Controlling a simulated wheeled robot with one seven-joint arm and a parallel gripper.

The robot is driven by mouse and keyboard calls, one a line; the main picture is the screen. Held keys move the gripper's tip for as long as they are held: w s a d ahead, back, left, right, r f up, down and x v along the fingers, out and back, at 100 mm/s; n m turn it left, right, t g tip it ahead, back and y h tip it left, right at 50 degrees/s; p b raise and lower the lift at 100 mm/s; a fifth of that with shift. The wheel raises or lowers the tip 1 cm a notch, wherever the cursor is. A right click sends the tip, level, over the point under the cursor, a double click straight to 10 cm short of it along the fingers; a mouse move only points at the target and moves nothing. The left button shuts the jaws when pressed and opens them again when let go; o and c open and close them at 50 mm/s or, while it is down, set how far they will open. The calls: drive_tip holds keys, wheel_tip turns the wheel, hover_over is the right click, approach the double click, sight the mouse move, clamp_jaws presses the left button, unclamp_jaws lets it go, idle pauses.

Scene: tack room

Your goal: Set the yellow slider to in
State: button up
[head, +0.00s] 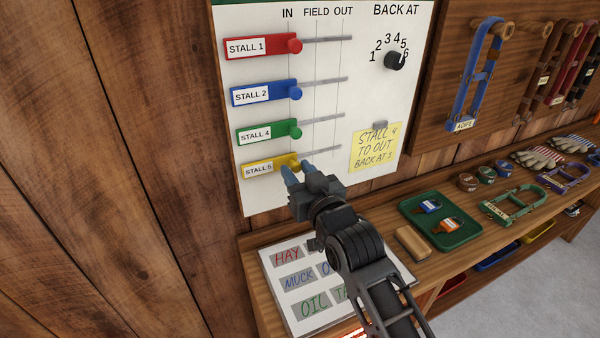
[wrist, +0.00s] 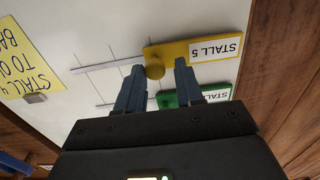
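The yellow slider (head: 268,169), labelled STALL 5, is the lowest of the sliders on the white board. Its round yellow knob (head: 294,160) lines up with the other knobs, under the IN heading (head: 287,13). Its track runs bare to the right of the knob. My gripper (head: 298,170) is open in front of the board at this knob. In the wrist view the slider (wrist: 205,49) and knob (wrist: 155,72) show upside down. The knob appears between the fingertips, closer to the left finger. I cannot tell whether a finger touches it.
The red (head: 258,47), blue (head: 262,93) and green (head: 264,132) sliders sit above it, the green closest. A black dial (head: 394,61) and a yellow note (head: 376,148) are to the right. Below are a word board (head: 318,308), a brush (head: 412,243) and a green tray (head: 469,241).

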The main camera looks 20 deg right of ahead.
drive_tip(key=shift+o, duration=1.3)
drive_tip(key=shift+s, duration=0.1)
drive_tip(key=s+b, duration=0.1)
drive_tip(key=s, duration=0.6)
drive_tip(key=shift+s, duration=0.35)
